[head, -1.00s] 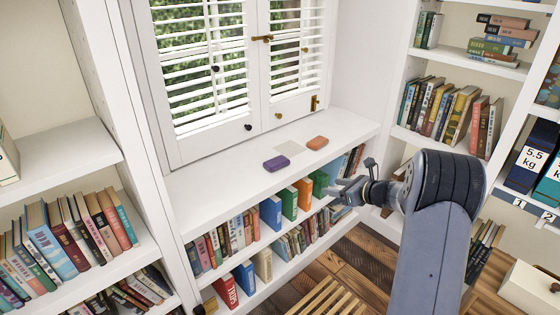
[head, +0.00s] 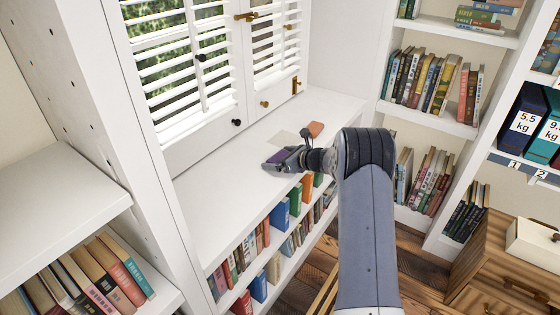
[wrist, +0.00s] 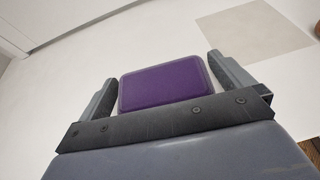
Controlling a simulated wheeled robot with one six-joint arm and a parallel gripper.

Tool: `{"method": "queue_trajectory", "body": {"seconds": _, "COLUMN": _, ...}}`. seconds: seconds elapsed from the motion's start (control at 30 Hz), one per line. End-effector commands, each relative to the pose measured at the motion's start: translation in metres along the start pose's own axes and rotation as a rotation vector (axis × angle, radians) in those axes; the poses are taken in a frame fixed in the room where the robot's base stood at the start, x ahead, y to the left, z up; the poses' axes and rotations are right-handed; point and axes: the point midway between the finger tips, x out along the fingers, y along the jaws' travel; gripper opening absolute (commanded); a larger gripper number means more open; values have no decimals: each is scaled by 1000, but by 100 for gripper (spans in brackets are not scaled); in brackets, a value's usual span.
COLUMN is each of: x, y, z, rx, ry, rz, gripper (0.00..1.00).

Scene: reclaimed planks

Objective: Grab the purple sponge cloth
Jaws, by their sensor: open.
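The purple sponge cloth (wrist: 163,84) lies flat on the white window-seat shelf. In the wrist view it sits between the two fingers of my gripper (wrist: 165,85), with a small gap on each side. In the head view my gripper (head: 283,158) is low over the shelf, and only part of the purple sponge cloth (head: 277,157) shows there. My gripper is open and not closed on the cloth.
An orange sponge (head: 315,129) lies farther right on the white shelf (head: 225,190). A pale beige square (wrist: 255,32) lies flat beyond the gripper's right finger. Shuttered windows stand behind the shelf, and books fill the shelves below its front edge.

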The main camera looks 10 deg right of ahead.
Motion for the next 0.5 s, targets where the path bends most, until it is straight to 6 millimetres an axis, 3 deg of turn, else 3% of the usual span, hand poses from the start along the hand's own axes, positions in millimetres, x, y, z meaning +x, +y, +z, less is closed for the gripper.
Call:
{"method": "queue_trajectory", "body": {"seconds": 0.13, "x": 0, "y": 0, "z": 0, "rx": 0, "ry": 0, "rz": 0, "gripper": 100}}
{"method": "queue_trajectory", "body": {"seconds": 0.5, "x": 0, "y": 0, "z": 0, "rx": 0, "ry": 0, "rz": 0, "gripper": 70}}
